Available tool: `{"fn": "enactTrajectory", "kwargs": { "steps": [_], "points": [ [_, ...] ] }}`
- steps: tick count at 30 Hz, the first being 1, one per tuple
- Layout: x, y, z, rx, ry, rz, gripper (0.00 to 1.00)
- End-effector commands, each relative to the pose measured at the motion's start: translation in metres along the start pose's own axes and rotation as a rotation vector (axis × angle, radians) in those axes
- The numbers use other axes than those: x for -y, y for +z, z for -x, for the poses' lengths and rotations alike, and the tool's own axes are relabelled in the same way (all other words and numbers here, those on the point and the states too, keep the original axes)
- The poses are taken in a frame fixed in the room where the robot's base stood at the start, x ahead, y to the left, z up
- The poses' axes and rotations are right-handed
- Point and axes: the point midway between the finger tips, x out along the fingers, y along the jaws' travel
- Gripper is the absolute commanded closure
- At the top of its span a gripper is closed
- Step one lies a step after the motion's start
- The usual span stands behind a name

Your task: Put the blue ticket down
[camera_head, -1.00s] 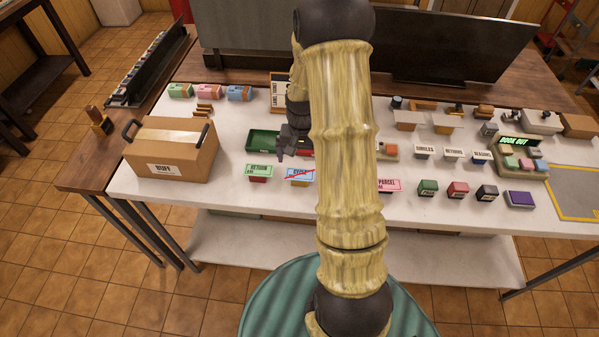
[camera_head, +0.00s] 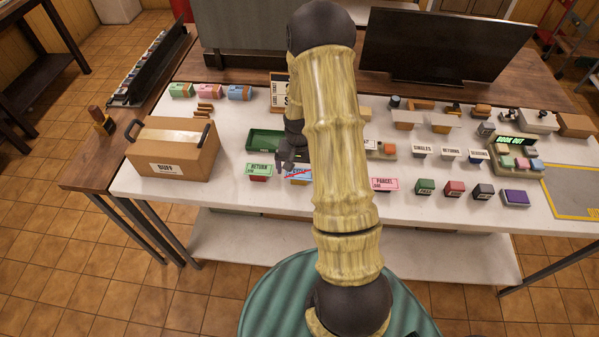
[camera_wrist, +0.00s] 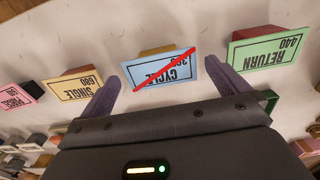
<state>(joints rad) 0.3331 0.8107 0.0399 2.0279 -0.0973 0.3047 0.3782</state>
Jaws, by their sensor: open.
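A blue card marked CYCLE with a red diagonal stroke (camera_wrist: 160,72) stands on a small stand at the front of the white counter. It also shows in the head view (camera_head: 297,175), partly hidden by my arm. My gripper (camera_wrist: 148,72) is open, with one finger on each side of the card's lower part in the wrist view; I cannot tell whether they touch it. No ticket shows held between the fingers. In the head view my gripper (camera_head: 281,168) is low, beside the blue card. A separate blue roll (camera_head: 239,92) stands at the back left.
A green RETURN card (camera_wrist: 269,50) and a yellow SINGLE card (camera_wrist: 74,85) flank the blue one. A pink PARCEL card (camera_head: 385,184) is farther right. A green tray (camera_head: 263,141) lies behind. A BUFF box (camera_head: 172,150) stands left. Several coloured stamps stand right.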

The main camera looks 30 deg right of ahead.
Motion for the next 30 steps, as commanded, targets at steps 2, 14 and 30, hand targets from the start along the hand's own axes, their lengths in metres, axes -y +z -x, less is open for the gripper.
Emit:
{"fn": "enactTrajectory", "kwargs": {
  "steps": [2,14,30],
  "points": [
    [-0.0001,-0.0002,0.0001,-0.001,0.000,0.000,0.00],
    [-0.0014,-0.0006,0.0004,0.000,0.000,-0.003,0.00],
    [-0.0012,-0.0005,-0.0048,0.000,0.000,-0.002,0.00]
  ]
}}
